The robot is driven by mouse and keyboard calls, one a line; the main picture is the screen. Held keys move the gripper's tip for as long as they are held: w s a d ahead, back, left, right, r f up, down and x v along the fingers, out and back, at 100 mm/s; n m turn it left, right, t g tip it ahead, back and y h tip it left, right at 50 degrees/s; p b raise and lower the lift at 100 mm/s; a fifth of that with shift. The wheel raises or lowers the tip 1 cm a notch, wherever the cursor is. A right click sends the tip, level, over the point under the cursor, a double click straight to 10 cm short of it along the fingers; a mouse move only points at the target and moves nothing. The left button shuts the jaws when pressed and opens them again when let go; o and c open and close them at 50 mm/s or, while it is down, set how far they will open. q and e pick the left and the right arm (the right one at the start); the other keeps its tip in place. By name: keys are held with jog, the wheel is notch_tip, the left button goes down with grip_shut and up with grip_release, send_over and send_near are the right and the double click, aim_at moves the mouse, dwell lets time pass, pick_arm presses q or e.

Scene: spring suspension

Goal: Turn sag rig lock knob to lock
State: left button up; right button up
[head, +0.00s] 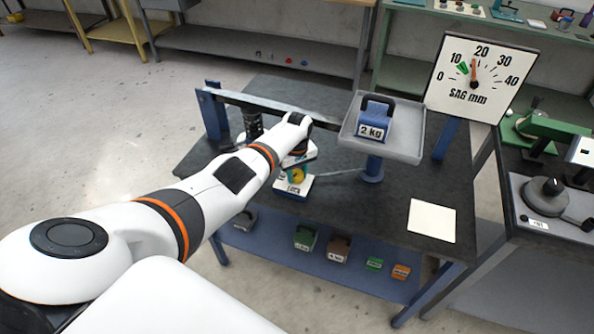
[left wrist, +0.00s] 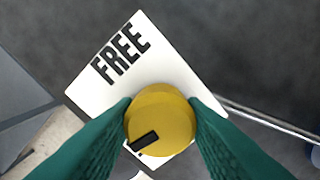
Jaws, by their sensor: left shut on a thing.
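The yellow lock knob (left wrist: 160,118) sits on a white plate (left wrist: 165,60) marked FREE in the left wrist view. A black mark on the knob points to the lower left, away from the word FREE. The green fingers of my left gripper (left wrist: 161,112) are closed on opposite sides of the knob. In the head view the left gripper (head: 297,166) reaches down over the knob (head: 298,175), partly hiding it. The plate's front (head: 293,187) reads LOCK there. My right gripper is not in view.
A blue 2 kg weight (head: 374,120) rests on a grey tray (head: 410,148). The sag dial (head: 478,80) stands behind, its needle between 10 and 20. A dark beam (head: 270,103) runs behind my arm. A white card (head: 432,220) lies right; several weights sit on the lower shelf (head: 270,250).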

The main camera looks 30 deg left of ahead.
aim_at(297, 172)
pick_arm(q)
jog(key=shift+n, duration=0.8)
jog(key=shift+a, duration=0.1)
jog(key=o, duration=1)
jog(key=shift+r+p, duration=0.1)
jog(key=shift+p, duration=0.2)
jog(key=shift+r, duration=0.3)
notch_tip(297, 172, up, 4)
jog(key=shift+r+p, duration=0.1)
jog(key=shift+p, duration=0.8)
notch_tip(297, 172, up, 7)
jog(key=shift+r, duration=0.1)
